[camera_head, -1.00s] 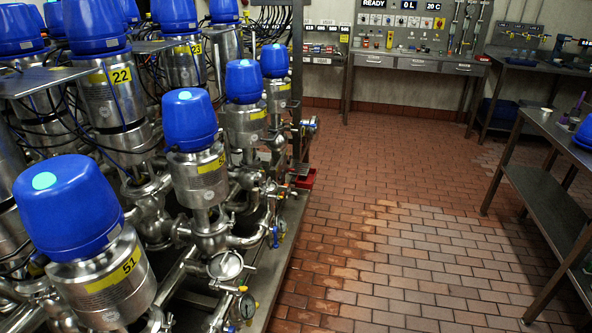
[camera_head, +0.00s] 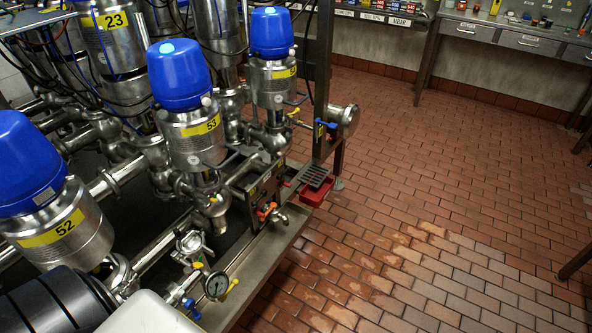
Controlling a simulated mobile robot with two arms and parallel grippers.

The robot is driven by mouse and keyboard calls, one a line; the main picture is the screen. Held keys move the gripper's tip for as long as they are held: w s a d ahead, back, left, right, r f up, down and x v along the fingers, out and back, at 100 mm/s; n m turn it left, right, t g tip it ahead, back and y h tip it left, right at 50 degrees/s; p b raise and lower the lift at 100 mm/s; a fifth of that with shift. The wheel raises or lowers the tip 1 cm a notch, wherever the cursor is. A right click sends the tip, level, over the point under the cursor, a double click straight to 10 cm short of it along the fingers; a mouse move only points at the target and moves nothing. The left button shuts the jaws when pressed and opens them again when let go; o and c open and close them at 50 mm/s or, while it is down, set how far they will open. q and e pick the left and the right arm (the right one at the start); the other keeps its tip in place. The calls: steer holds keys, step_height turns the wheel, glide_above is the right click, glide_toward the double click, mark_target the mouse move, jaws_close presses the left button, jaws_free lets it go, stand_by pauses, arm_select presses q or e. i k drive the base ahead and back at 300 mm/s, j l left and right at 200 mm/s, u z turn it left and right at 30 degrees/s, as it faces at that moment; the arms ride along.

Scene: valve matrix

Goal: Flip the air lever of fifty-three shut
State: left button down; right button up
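Valve 53 (camera_head: 192,140) stands left of centre in the head view, a steel body with a blue cap and a yellow "53" label (camera_head: 212,123). A small orange-red handle (camera_head: 265,211) shows low on its right, by a dark block at the skid's edge. I cannot tell which of these is the air lever of 53. Neither of my grippers is in view; a dark and white part at the bottom left looks like my arm.
Valve 52 (camera_head: 54,222) stands close at the left, and another blue-capped valve (camera_head: 273,75) stands behind 53. A red tray (camera_head: 316,192) sits at the skid's far right corner. The tiled floor (camera_head: 420,190) to the right is clear. A workbench (camera_head: 500,40) stands at the back.

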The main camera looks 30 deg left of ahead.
mark_target(264, 192)
steer(key=i+u, duration=0.3)
steer(key=i+l+u, duration=0.2)
steer(key=i+u, duration=0.15)
steer(key=i+l+u, duration=0.4)
steer(key=i+u, duration=0.15)
steer(key=u, duration=0.2)
steer(key=i+l+u, duration=0.2)
steer(key=u, duration=0.25)
steer(key=i+l+u, duration=0.2)
steer(key=u, duration=0.2)
steer(key=i+l+u, duration=0.1)
steer(key=l+u, duration=0.35)
steer(key=i+l+u, duration=0.1)
steer(key=l+u, duration=0.2)
steer(key=u, duration=0.15)
steer(key=l+u, duration=0.45)
